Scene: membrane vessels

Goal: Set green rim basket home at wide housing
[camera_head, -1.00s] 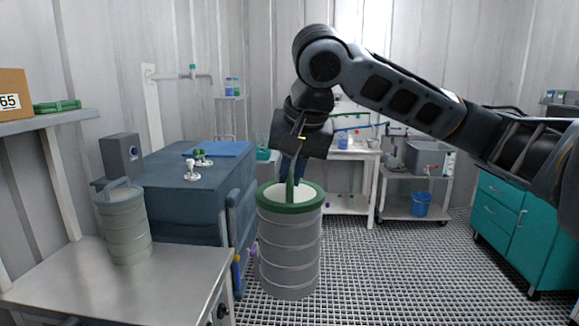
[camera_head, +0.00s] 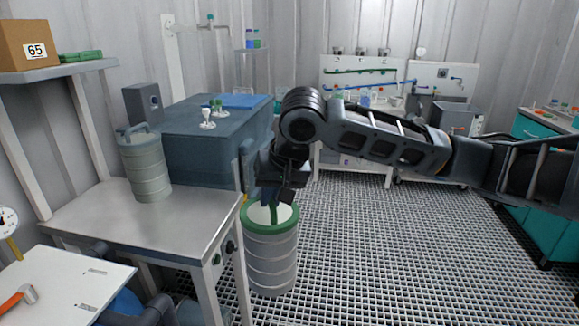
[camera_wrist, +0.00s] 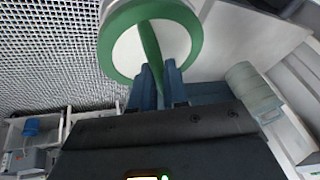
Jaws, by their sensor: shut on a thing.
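The green rim basket (camera_head: 271,250) is a pale ribbed cylinder with a green rim and a green handle across its open top. My gripper (camera_head: 273,200) is shut on that handle, and the basket hangs upright below it, to the right of the steel table. In the wrist view the green rim (camera_wrist: 113,62) and handle show close up, with the handle between the two blue fingers (camera_wrist: 160,85). I cannot tell which thing is the wide housing.
A grey-green lidded canister (camera_head: 146,165) stands on the steel table (camera_head: 190,205), beside a large blue-grey box (camera_head: 205,150). A white board with an orange-handled tool (camera_head: 20,297) is at the lower left. Grating floor (camera_head: 400,250) is open to the right.

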